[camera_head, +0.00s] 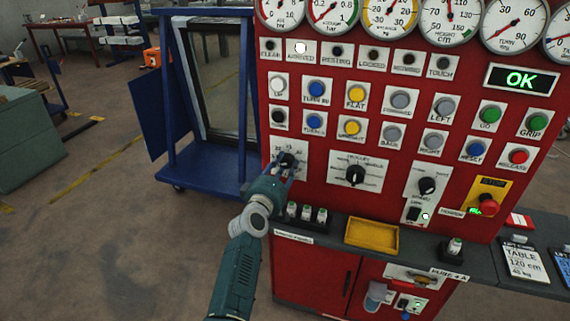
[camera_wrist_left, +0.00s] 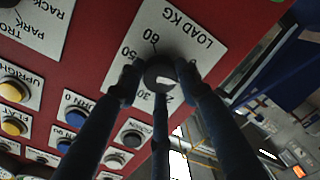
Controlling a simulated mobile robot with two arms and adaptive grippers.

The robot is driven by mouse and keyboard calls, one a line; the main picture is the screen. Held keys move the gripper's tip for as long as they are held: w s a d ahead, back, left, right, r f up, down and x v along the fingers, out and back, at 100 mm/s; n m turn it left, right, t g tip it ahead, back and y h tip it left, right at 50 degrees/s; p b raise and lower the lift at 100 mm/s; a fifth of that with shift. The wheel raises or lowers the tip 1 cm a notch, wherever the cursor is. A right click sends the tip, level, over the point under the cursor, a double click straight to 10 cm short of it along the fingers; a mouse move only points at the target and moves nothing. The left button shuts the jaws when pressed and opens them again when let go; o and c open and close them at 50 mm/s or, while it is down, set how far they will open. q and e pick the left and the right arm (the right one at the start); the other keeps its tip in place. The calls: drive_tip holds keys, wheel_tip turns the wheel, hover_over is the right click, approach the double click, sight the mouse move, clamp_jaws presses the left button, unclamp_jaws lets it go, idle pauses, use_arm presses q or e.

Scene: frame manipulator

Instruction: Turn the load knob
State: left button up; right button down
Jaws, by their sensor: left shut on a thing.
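The load knob (camera_wrist_left: 160,72) is a dark round knob on a white plate marked LOAD KG (camera_wrist_left: 203,38), with 60, 50 and 30 readable around it. In the head view the knob (camera_head: 287,159) is at the lower left of the red panel, partly hidden by my gripper. My left gripper (camera_head: 284,170) is shut on the knob. In the wrist view its fingers (camera_wrist_left: 160,85) close around the knob from both sides and below. The knob's pointer is too covered to read. My right gripper is not in view.
The red panel (camera_head: 300,86) carries several buttons, gauges and other knobs, such as the trolley knob (camera_head: 355,174) close to the right. A green OK display (camera_head: 521,79) is lit. A yellow tray (camera_head: 371,235) and small bottles (camera_head: 306,213) stand on the ledge below. A blue frame trolley (camera_head: 207,160) stands left.

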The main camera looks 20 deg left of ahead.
use_arm(q)
drive_tip(key=shift+a+r+n+p, duration=0.15)
drive_tip(key=shift+n, duration=0.8)
drive_tip(key=shift+a+r+n+p, duration=0.1)
drive_tip(key=shift+n+p, duration=0.05)
drive_tip(key=shift+n, duration=0.8)
drive_tip(key=o, duration=1.2)
drive_tip(key=shift+c, duration=0.2)
drive_tip(key=shift+f, duration=0.2)
drive_tip(key=shift+d+f, duration=0.1)
